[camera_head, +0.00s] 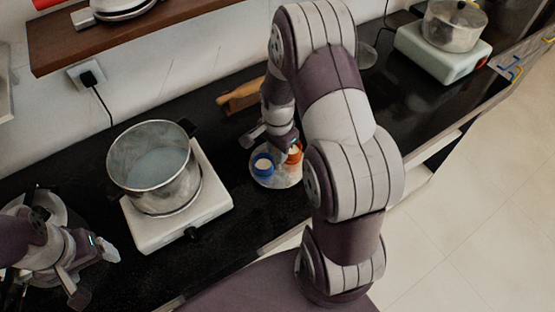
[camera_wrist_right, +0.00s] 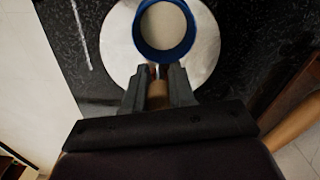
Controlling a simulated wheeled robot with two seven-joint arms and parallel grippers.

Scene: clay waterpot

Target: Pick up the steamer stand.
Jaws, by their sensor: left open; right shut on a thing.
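The steamer stand appears to be the round pale plate (camera_head: 281,180) on the dark counter, carrying a blue cup (camera_head: 262,164) and an orange cup (camera_head: 294,153). In the right wrist view the plate (camera_wrist_right: 118,45) and blue cup (camera_wrist_right: 164,28) lie just past my fingertips. My right gripper (camera_wrist_right: 158,78) is shut on a narrow brownish part between the fingers, which looks like the stand's stem. Whether the plate is raised off the counter cannot be told. My left gripper (camera_head: 95,270) is open and empty at the lower left, far from the stand.
A steel pot (camera_head: 155,170) stands on a white cooker (camera_head: 180,218) between my grippers. Another pot (camera_head: 453,25) on a pale cooker (camera_head: 440,52) is at the far right. My right arm hides the middle of the counter.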

